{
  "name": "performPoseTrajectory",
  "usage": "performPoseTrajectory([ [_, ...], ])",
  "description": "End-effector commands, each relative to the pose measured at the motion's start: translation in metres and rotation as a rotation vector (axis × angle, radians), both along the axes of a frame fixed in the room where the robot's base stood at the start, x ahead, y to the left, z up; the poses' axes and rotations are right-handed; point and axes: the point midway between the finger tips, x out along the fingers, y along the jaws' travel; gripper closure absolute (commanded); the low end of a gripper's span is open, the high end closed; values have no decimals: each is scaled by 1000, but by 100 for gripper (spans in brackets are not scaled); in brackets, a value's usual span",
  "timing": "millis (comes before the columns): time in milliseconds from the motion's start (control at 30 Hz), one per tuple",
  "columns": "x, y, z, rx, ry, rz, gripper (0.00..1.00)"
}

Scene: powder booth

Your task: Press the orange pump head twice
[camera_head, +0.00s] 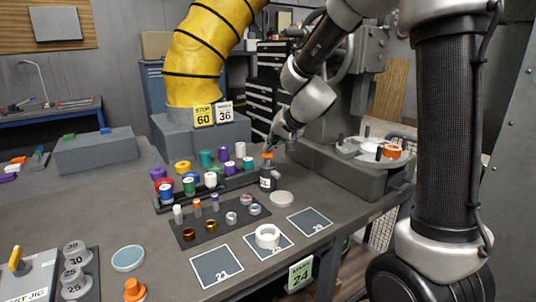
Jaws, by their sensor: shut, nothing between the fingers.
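My gripper (272,144) is shut and points down at the pump head from above and behind. The fingertips are small in this view, and I cannot tell whether they touch the pump head.
The rack of coloured pots (160,207) stands close on the left. A pale round dish (282,199) lies in front of the bottle. A white ring (267,236) sits on a numbered mat. A grey machine (345,172) stands on the right.

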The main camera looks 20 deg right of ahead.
Motion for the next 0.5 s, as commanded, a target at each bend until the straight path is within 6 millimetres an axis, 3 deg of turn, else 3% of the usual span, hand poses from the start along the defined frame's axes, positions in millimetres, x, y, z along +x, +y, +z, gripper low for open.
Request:
performPoseTrajectory([
  [500, -1, 0, -7, 0, 1, 2, 100],
])
